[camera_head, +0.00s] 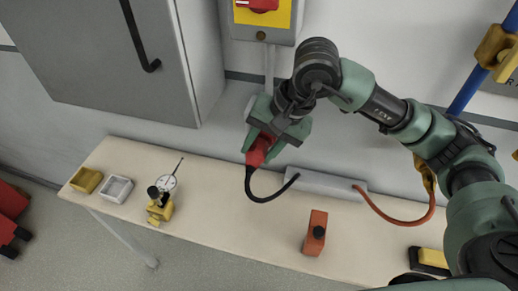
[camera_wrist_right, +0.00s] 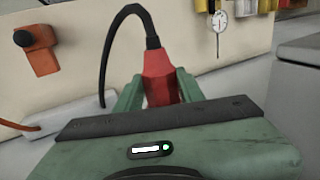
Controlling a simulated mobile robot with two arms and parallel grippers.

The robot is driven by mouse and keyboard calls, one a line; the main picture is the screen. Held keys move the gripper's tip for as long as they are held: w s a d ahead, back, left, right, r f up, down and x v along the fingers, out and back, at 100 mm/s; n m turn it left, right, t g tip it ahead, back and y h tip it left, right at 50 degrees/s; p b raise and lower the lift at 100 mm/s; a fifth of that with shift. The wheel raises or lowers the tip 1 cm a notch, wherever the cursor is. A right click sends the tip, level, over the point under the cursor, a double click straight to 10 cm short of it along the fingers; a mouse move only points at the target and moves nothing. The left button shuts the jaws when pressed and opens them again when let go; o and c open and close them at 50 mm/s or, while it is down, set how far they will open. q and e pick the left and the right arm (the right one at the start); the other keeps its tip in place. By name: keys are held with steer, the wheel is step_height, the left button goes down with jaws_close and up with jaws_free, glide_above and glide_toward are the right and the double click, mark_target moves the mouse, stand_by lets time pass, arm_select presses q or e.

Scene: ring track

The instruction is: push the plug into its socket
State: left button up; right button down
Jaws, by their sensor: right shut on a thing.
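My right gripper (camera_head: 270,138) is shut on a red plug (camera_head: 257,154), held above the back edge of the bench. The wrist view also shows the plug (camera_wrist_right: 160,78) between the two green fingers. A black cable (camera_head: 262,199) runs from the plug to a long grey block (camera_head: 326,183) at the back of the bench; the block also shows in the wrist view (camera_wrist_right: 70,112). I cannot make out a socket for the plug; it may be hidden behind my gripper. My left gripper is not in view.
On the bench (camera_head: 235,215) are an orange block (camera_head: 315,234), a dial gauge on a yellow base (camera_head: 160,207), a white tray (camera_head: 117,188) and a yellow tray (camera_head: 86,179). A grey cabinet (camera_head: 115,60) stands left. A yellow switch box (camera_head: 264,20) is on the wall above.

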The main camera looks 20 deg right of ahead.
steer(key=shift+w+d, duration=0.2)
steer(key=shift+w, duration=0.1)
steer(key=c, duration=0.8)
jaws_free()
steer(key=b+v, duration=0.1)
steer(key=v, duration=0.7)
steer(key=shift+b, duration=0.4)
steer(key=shift+a+f, duration=0.1)
steer(key=shift+f, duration=0.05)
